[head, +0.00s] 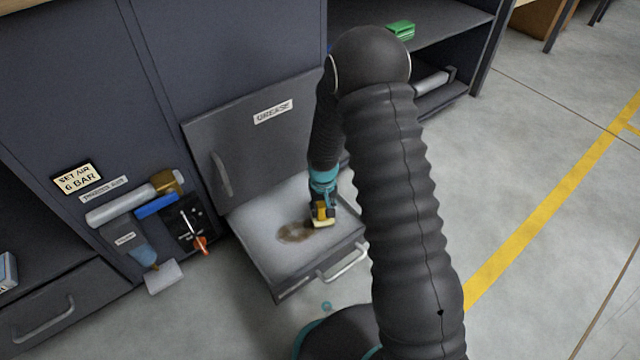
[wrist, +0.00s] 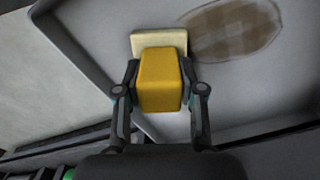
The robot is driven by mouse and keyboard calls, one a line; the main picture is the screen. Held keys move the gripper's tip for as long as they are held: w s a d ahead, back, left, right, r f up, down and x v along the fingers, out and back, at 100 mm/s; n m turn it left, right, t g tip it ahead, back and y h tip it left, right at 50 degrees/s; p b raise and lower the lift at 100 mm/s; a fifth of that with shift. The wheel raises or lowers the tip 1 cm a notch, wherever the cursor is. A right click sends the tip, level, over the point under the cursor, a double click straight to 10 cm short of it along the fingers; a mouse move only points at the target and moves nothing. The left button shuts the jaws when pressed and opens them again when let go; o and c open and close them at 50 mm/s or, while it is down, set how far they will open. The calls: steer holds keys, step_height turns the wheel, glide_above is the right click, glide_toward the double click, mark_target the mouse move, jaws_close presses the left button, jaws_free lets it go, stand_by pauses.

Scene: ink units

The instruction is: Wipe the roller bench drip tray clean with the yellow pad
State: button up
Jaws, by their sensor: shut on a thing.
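The yellow pad (wrist: 161,80) is a yellow block with a pale cream base (wrist: 158,42). My gripper (wrist: 160,88) is shut on the yellow block from both sides in the wrist view. In the head view the pad (head: 322,222) is low over the pulled-out grey drip tray (head: 262,232), at the right edge of a brown stain (head: 294,232). In the wrist view the stain (wrist: 235,30) lies just right of the cream base. I cannot tell whether the base touches the tray floor. My arm hides part of the tray's right side.
A panel labelled GREASE (head: 272,112) stands behind the tray. A handle (head: 343,263) is on the tray's front. A green box (head: 400,29) sits on a shelf.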

steer(key=shift+w+d+r+p, duration=0.1)
steer(key=shift+d+r+p, duration=0.05)
steer(key=shift+r+p, duration=2.15)
steer(key=shift+r, duration=1.6)
